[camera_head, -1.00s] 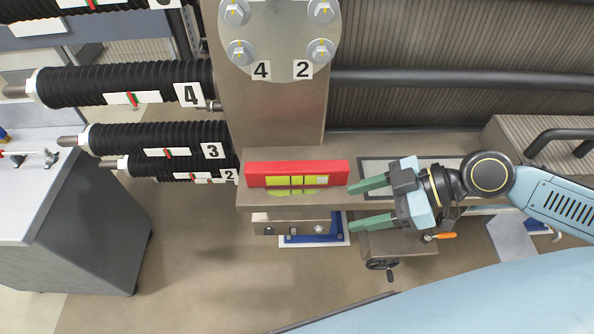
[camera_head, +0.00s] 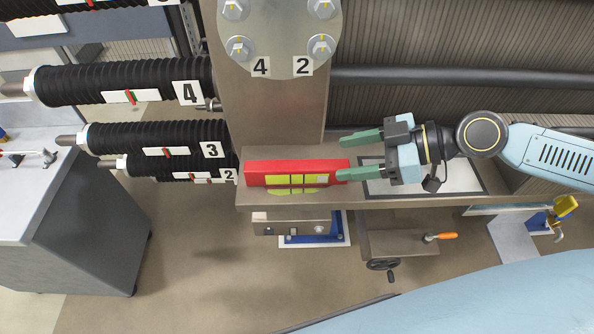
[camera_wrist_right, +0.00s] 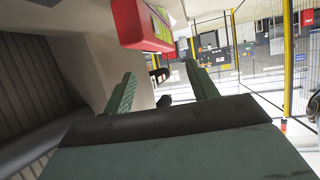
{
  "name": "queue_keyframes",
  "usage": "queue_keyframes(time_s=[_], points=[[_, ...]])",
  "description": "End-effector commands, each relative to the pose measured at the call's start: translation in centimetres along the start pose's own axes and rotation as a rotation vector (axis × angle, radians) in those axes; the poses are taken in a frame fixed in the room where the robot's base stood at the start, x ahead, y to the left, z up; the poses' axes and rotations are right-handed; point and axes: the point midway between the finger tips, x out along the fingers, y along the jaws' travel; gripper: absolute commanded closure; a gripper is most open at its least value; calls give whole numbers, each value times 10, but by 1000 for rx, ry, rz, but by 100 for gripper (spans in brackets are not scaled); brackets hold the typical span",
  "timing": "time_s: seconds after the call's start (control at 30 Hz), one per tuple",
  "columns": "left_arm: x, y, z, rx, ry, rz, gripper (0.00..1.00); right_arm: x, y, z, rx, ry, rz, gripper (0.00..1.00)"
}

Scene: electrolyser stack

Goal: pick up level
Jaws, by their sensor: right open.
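The level is a red bar with a yellow-green window (camera_head: 262,168), resting on the beige ledge (camera_head: 420,200) in the head view. It also shows as a red block at the top of the right wrist view (camera_wrist_right: 132,22). My right gripper (camera_head: 348,157) is open at the level's right end. In the head view its near green finger overlaps the level's right end, and the far finger lies behind it. Nothing is between the fingers in the wrist view, where the level lies above and beyond them. I cannot tell whether a finger touches it. My left gripper is not in view.
A beige upright post (camera_head: 275,115) rises behind the level. Black ribbed cylinders (camera_head: 120,85) stick out on the left. A pale framed panel (camera_head: 440,178) lies on the ledge under my right gripper. A vise-like block with an orange handle (camera_head: 400,243) sits below the ledge.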

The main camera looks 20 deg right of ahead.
Motion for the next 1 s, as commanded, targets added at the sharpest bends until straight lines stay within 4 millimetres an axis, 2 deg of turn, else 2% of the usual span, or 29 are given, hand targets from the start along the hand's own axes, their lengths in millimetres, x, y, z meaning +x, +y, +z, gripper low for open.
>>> queue_keyframes(time_s=[0.2, 0.53, 0.83, 1.0], points=[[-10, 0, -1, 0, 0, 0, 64, 29, 0, -4, -1, 5, -1, 42], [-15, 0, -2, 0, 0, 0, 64, 50, 0, -3, 0, 2, -1, 42], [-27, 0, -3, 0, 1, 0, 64, 88, 1, -1, 0, 2, -1, 42], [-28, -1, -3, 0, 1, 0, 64, 95, 1, 0, -2, 0, 0, 42]])
